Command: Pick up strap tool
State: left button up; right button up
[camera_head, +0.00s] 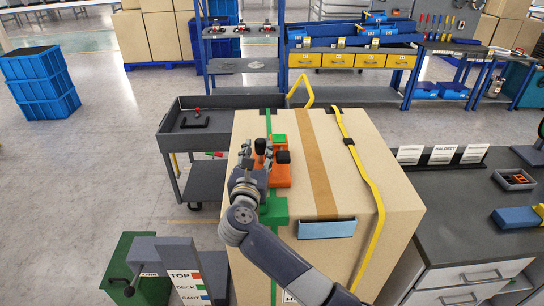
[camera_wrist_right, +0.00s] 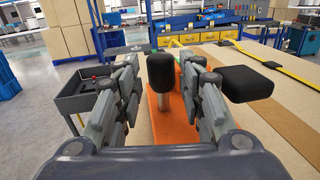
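The strap tool (camera_head: 281,178) is orange with black knobs and lies on top of a large cardboard box (camera_head: 365,230), along a green strap. In the wrist view its orange body (camera_wrist_right: 175,128) points away from me, with one black knob upright and another at the right. My right gripper (camera_head: 255,158) is at the tool's left side in the head view. In the wrist view my right gripper (camera_wrist_right: 160,100) is open, with the upright knob and its post showing between the fingers, apart from both. My left gripper is not in view.
A yellow strap (camera_head: 375,195) and brown tape run along the box top, with a blue piece (camera_head: 327,229) at its front. A grey cart (camera_head: 175,130) stands at the left. A dark workbench (camera_head: 465,195) with signs stands at the right. Floor is free further left.

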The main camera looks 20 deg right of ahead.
aim_at(259, 148)
jog(key=x, duration=0.3)
jog(key=shift+w+d+p, duration=0.2)
jog(key=shift+w+p, duration=0.1)
jog(key=shift+s, duration=0.1)
grip_shut()
jog(key=shift+r, duration=0.15)
